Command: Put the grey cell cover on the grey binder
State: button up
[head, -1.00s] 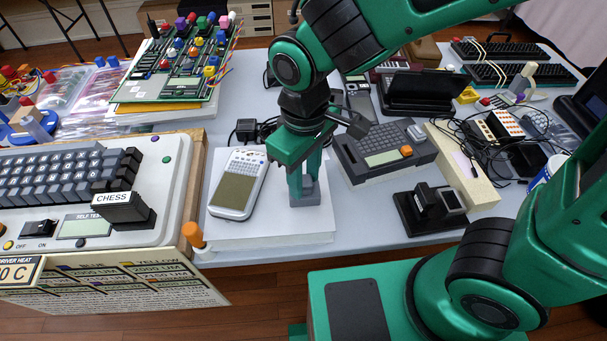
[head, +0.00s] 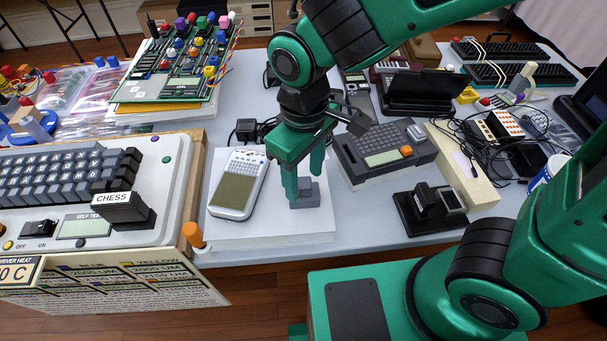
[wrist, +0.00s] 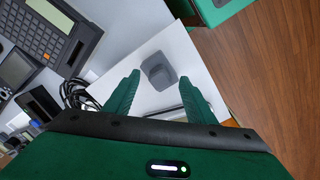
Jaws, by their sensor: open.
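The grey cell cover (head: 309,196), a small dark-grey stepped block, sits on the right part of a flat pale slab (head: 272,231), which looks like the binder. The slab appears white to light grey. In the wrist view the cover (wrist: 158,70) lies on the pale surface (wrist: 150,101), near the middle of the picture. My gripper (head: 304,186) points down at the cover, with its fingers spread and nothing held. In the wrist view its fingertips (wrist: 159,78) are on either side of the cover, with gaps visible. A finger hides part of the cover in the head view.
A silver calculator (head: 238,186) lies on the slab left of my gripper. A dark-grey calculator (head: 385,151) is behind right, and a small black device (head: 430,208) is right. An orange peg (head: 193,234) stands at the front left. Black cables lie behind.

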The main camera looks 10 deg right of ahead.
aim_at(304, 182)
notch_tip(304, 182, up, 11)
dwell(0.3)
jog(key=w+d+f+m, duration=0.15)
jog(key=d+m, duration=0.25)
jog(key=d, duration=0.6)
jog(key=w+d+m, duration=0.2)
jog(key=d+m, duration=0.1)
jog(key=d, duration=0.7)
jog(key=s+d+f+m, duration=0.2)
jog(key=s+d+m, duration=0.2)
jog(key=d, duration=0.4)
jog(key=s+d+f+m, duration=0.1)
jog(key=s+d+m, duration=0.3)
jog(key=s+d, duration=0.2)
jog(key=shift+s+d+f+m, duration=0.3)
jog(key=shift+s+d+f, duration=0.1)
jog(key=shift+d, duration=0.8)
